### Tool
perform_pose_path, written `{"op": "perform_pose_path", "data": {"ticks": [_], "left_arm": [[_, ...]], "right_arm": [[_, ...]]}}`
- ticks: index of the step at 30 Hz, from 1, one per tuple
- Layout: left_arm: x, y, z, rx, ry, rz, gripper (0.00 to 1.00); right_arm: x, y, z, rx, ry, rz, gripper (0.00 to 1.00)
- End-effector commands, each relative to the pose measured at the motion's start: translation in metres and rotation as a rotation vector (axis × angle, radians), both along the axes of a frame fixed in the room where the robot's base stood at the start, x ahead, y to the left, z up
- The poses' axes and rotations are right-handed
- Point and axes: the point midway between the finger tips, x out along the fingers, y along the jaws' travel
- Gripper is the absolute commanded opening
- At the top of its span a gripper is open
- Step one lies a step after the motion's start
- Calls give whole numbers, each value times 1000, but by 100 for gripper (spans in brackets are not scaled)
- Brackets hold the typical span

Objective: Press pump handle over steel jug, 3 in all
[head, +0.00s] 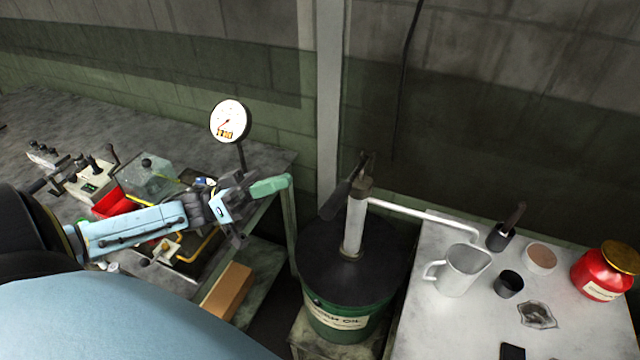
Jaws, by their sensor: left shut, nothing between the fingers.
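The pump stands upright on the dark lid of a green oil drum (345,318). Its dark handle (342,200) hangs down and to the left from the top of the pale pump barrel (355,228). A white spout pipe (420,213) runs right from the pump, and its bent end is above the steel jug (462,272). The jug stands upright on the pale table; its contents cannot be made out. My left gripper (270,187) is shut and empty, left of the pump and apart from the handle. My right gripper is out of view.
A round gauge (229,121) stands on the left bench, behind my left gripper. The right table (430,325) holds a red jar (603,275), a dark cup (508,284) and a brush-like tool (505,235). A cardboard box (229,291) sits under the bench.

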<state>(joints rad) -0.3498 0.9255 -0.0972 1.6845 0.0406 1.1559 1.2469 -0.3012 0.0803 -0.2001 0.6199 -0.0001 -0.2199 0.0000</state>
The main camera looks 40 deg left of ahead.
Motion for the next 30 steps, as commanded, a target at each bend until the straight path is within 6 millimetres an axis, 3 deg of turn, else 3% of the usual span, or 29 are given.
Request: {"op": "perform_pose_path", "data": {"ticks": [6, 19, 23, 30], "left_arm": [[-17, 1, 23, -34, -31, -141, 0], [-16, -3, 27, -37, -33, -146, 0], [-10, -17, 37, -39, -35, -147, 0], [8, -58, 63, -40, -37, -146, 0]], "right_arm": [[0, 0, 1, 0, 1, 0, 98], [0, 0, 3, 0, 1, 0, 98], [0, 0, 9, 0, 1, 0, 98], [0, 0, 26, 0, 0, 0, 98]]}}
